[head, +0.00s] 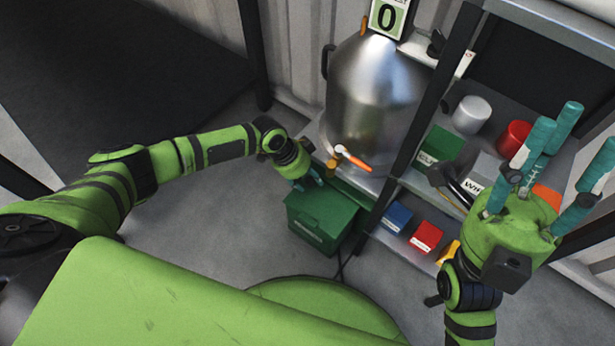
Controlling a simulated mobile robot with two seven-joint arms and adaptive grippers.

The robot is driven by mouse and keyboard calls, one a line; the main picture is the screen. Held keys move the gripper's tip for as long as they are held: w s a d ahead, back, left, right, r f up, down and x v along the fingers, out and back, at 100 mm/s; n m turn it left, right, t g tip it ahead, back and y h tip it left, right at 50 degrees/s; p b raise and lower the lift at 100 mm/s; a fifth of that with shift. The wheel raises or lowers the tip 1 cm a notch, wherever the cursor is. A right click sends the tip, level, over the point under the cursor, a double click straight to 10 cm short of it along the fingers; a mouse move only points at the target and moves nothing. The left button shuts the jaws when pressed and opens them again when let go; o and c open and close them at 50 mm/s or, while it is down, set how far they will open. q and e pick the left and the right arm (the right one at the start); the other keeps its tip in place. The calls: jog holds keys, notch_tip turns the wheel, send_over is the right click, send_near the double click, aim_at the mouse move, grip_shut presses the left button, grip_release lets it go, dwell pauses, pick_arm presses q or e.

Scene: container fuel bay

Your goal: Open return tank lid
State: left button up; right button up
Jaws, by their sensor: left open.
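A dark green box-shaped tank (322,222) with a pale label on its front stands on the floor at the centre. Its flat green lid (330,205) looks shut. I take this to be the return tank; its label is too small to read. My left gripper (308,184) is open at the tank's back left edge, its teal fingertips close to the lid. I cannot tell whether they touch it. My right gripper (545,165) is raised at the right, its teal fingers pointing up, spread and empty.
A silver tank (370,90) with an orange-handled tap (353,158) stands on the shelf behind, under a "0" sign (388,17). Shelves at right hold a red can (514,138), a blue box (397,217) and a red box (426,236). The floor left of the green tank is clear.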

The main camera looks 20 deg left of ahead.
pick_arm(q)
grip_shut()
jog(key=shift+r, duration=0.15)
